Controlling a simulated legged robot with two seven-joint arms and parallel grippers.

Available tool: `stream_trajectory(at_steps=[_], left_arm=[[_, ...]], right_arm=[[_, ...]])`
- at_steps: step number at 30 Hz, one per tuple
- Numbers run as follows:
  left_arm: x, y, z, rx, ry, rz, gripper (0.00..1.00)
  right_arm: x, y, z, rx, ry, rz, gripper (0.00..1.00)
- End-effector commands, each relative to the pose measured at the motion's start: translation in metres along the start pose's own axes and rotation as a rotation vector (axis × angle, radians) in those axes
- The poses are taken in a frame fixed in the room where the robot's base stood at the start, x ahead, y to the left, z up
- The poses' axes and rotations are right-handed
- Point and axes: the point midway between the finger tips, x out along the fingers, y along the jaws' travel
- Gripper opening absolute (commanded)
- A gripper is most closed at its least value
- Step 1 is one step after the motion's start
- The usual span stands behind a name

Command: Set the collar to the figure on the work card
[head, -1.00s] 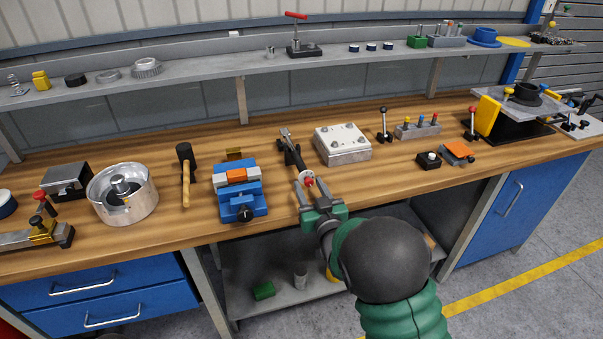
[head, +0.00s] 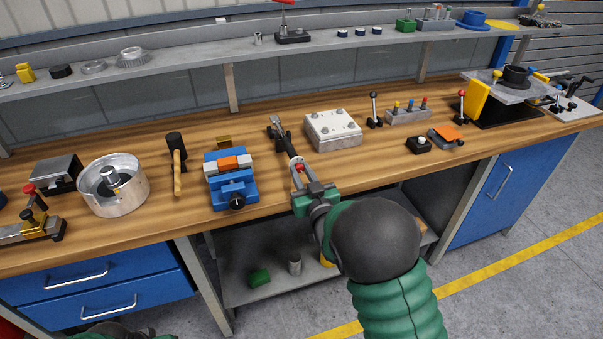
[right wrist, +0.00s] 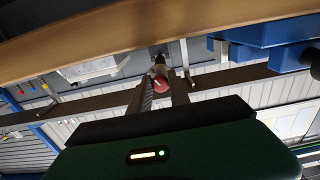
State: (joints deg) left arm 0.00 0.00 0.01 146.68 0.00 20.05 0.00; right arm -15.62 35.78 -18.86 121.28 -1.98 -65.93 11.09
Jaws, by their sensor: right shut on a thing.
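A dark, wrench-like tool (head: 283,136) lies on a black holder on the bench, its near end pointing at me. A red collar-like end (head: 299,167) sits on its near end. My right gripper (head: 298,178) is shut on this red part at the bench's front edge. In the right wrist view the red part (right wrist: 161,83) shows between the two fingers (right wrist: 160,93), with a mark on its face too small to read. I cannot make out a work card or any figure.
Bare wood lies right of my gripper, in front of the block.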

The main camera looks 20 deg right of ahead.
Motion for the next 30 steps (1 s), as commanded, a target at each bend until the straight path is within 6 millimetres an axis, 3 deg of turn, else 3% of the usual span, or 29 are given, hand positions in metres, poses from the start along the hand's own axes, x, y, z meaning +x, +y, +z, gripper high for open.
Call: stream_trajectory(at_steps=[11, 30], left_arm=[[0.008, 0.000, 0.002, 0.000, 0.000, 0.000, 0.36], [0.024, 0.000, 0.006, 0.000, 0.000, 0.000, 0.36]], right_arm=[[0.000, 0.000, 0.000, -0.172, 0.005, 0.000, 0.00], [0.000, 0.000, -0.001, -0.704, 0.004, 0.000, 0.00]])
